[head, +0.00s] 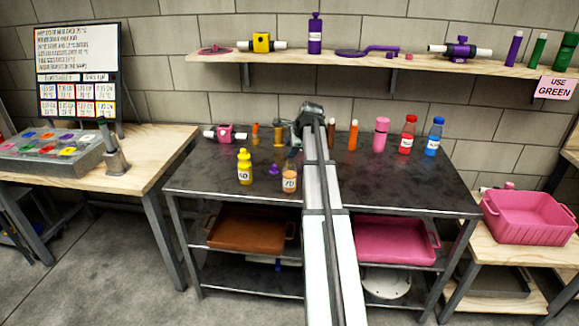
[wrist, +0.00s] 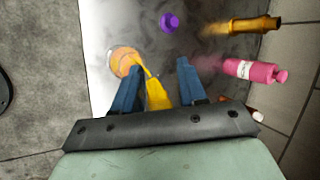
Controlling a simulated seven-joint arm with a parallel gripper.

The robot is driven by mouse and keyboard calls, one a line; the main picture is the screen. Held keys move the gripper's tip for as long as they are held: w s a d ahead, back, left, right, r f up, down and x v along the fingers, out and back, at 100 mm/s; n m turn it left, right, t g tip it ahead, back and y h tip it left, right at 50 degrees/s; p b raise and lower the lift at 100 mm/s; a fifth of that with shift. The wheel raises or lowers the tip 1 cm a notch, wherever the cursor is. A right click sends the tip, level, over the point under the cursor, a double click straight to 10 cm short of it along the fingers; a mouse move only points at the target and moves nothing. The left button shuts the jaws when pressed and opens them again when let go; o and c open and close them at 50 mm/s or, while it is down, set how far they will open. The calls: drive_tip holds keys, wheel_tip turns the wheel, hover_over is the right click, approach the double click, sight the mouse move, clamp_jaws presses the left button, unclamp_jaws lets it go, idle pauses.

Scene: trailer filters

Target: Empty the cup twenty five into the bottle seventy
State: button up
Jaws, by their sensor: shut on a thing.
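The bottle seventy (head: 290,180), clear with orange-brown contents and a white label, stands near the front edge of the dark table. In the wrist view, a round orange top (wrist: 122,62), seemingly this bottle's, lies ahead of my gripper. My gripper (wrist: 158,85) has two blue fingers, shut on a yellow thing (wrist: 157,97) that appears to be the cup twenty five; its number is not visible. A narrow yellow part runs from it to the orange top. I cannot tell whether this is the cup's edge or a stream. In the head view my arm hides the grasp.
A yellow bottle (head: 245,168) stands left of the bottle seventy, and a small purple piece (head: 273,170) lies between them. A pink bottle (head: 381,135), a red bottle (head: 408,136) and a blue bottle (head: 434,138) stand to the right. The table's right front is clear.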

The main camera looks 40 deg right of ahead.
drive_tip(key=shift+w+a+r+n+g+h+p, duration=0.15)
drive_tip(key=shift+n+g+h+p, duration=0.35)
drive_tip(key=shift+h, duration=0.8)
drive_tip(key=shift+a+f+n+g+h+p, duration=0.1)
drive_tip(key=shift+a+n+g+h+p, duration=0.15)
drive_tip(key=shift+g+h, duration=0.7)
idle(5.8)
